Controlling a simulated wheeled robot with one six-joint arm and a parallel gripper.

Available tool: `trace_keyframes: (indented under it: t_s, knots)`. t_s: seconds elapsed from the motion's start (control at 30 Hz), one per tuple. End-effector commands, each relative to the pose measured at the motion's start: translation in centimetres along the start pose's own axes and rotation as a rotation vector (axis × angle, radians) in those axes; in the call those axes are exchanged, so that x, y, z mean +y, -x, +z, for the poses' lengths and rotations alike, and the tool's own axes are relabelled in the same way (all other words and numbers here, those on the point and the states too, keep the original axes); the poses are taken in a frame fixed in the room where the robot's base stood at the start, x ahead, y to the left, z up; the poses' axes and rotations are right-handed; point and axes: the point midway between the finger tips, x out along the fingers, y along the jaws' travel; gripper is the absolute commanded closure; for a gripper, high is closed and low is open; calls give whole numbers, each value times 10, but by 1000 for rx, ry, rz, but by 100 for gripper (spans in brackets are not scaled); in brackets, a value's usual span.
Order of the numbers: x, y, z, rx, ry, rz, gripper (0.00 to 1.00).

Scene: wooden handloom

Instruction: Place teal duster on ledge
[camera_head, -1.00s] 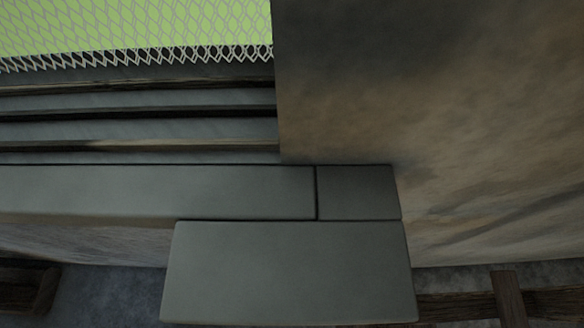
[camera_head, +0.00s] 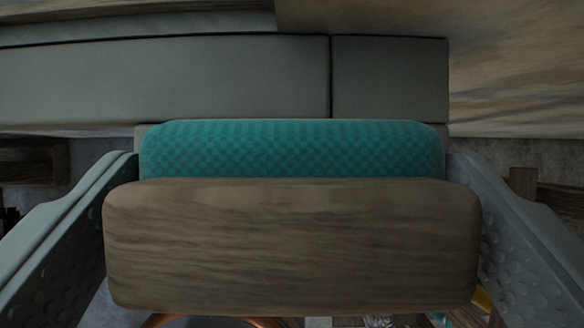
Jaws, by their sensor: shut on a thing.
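The teal duster has a checkered teal pad (camera_head: 290,149) and a wooden block back (camera_head: 290,245). My gripper (camera_head: 292,215) is shut on the duster, with one grey finger at each end of the wooden block. The duster lies across the middle of the view, pad side toward the top. Beyond it runs a long grey stone ledge (camera_head: 165,82) with a shorter block (camera_head: 390,80) at its right end. The duster hides nearly all of a lower slab in front of the ledge. I cannot tell whether the duster touches that slab.
A mottled brown wall (camera_head: 515,65) rises at the right beyond the ledge. Dark wooden pieces (camera_head: 32,162) show at the left, and more at the right. A copper-coloured rim and small coloured items show partly below the duster. The visible ledge top is bare.

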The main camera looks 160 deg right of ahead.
Motion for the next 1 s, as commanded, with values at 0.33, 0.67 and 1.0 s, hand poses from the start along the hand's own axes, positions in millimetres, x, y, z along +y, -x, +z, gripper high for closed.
trace_keyframes:
  t_s: [0.33, 0.67, 1.0]
  knots:
    - [0, -33, 17, -1, 1, 0, 31]
    - [0, -35, 18, 0, 0, 0, 31]
    - [0, -36, 18, 0, 0, 0, 0]
